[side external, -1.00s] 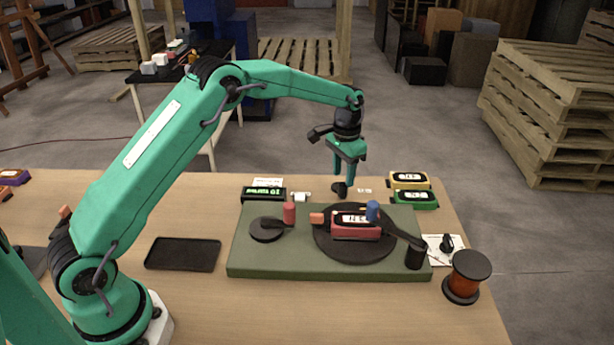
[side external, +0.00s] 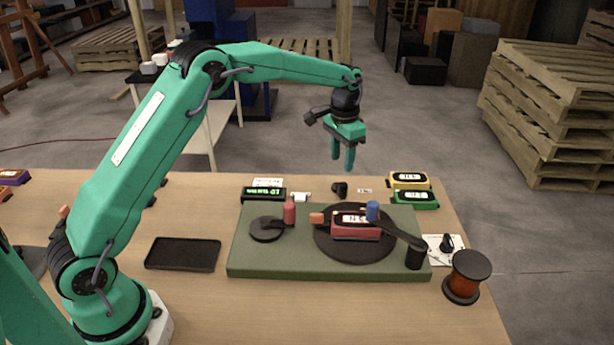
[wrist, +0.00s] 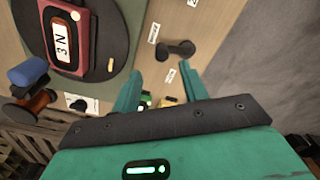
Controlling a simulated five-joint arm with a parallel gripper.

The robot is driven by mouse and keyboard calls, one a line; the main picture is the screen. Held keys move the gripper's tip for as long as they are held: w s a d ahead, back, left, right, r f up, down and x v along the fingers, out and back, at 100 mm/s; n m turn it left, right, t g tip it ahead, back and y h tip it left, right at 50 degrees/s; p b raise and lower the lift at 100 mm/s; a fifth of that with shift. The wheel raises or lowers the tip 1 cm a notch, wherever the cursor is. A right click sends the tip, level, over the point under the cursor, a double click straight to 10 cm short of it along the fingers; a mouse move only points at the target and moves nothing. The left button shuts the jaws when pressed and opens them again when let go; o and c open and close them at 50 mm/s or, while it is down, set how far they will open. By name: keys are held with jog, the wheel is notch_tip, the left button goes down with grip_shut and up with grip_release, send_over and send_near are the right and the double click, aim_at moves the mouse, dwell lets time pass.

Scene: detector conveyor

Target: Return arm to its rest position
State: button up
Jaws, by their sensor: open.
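My gripper (side external: 342,160) is raised above the far edge of the table, fingers pointing down, open and empty. In the wrist view its two fingers (wrist: 160,76) stand apart with nothing between their tips. A small black dumbbell-shaped piece (side external: 340,189) lies on the table below the gripper and apart from it. The wrist view shows this piece (wrist: 176,50) beyond the fingertips, near small white labels.
A green board (side external: 280,255) carries a dark disc with a red display module (side external: 356,227) and a black lever. Yellow (side external: 408,180) and green (side external: 414,199) modules, a spool (side external: 467,276) and a black tray (side external: 183,254) stand around it. Air around the gripper is clear.

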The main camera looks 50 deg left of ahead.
jog(key=s+r+n+t, duration=0.1)
jog(key=s+r+t, duration=0.2)
jog(key=s+r, duration=1.3)
jog(key=s+f+t, duration=0.1)
jog(key=s+f, duration=0.1)
jog(key=s, duration=0.8)
jog(key=s+f+n+t, duration=0.1)
jog(key=s, duration=0.9)
jog(key=shift+s+d+f+n, duration=0.15)
jog(key=shift+d+f+n, duration=0.1)
jog(key=shift+f+n, duration=0.1)
